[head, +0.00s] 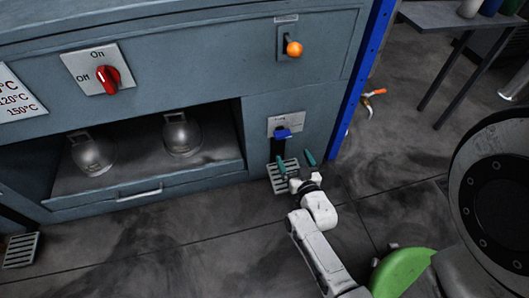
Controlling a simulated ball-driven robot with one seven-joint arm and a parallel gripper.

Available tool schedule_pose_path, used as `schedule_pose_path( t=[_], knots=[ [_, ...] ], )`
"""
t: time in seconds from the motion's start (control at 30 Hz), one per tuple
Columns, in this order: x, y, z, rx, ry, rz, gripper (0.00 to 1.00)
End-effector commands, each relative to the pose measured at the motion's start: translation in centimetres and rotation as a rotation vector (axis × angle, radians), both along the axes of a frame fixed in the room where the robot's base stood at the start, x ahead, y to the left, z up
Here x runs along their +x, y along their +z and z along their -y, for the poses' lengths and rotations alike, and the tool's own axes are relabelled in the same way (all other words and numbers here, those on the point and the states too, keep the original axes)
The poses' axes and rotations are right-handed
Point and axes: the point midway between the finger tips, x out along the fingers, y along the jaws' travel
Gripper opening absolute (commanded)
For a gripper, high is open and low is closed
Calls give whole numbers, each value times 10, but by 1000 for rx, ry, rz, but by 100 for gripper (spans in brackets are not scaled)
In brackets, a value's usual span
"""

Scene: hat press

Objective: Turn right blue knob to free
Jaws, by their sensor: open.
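The blue knob (283,134) is on the lower right of the grey press front, below a small light label plate (286,122) whose lettering is too small to read. A dark vertical slot runs beneath the knob. My gripper (296,160) is open, with its two teal-tipped fingers apart. In the picture the fingertips lie just below the knob, one to each side of it. No contact with the knob shows, and the gap in depth is hard to tell. Nothing is between the fingers.
A red On/Off switch (109,80) and an orange ball lever (293,49) are higher on the press. Two metal forms stand in the open bay. A floor grate (283,177) lies below the knob. A blue post (361,80) edges the press at right. A table (455,17) stands beyond.

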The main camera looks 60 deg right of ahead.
Motion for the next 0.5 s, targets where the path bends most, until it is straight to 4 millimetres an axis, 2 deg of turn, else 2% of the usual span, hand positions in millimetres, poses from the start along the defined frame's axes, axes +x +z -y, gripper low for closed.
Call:
schedule_pose_path(
  t=[0.03, 0.23, 0.5],
  knots=[
    [-5, -10, 4, -18, -20, 15, 92],
    [-9, -11, 11, -46, -46, 38, 92],
    [17, -11, 42, -47, -46, 39, 92]
  ],
)
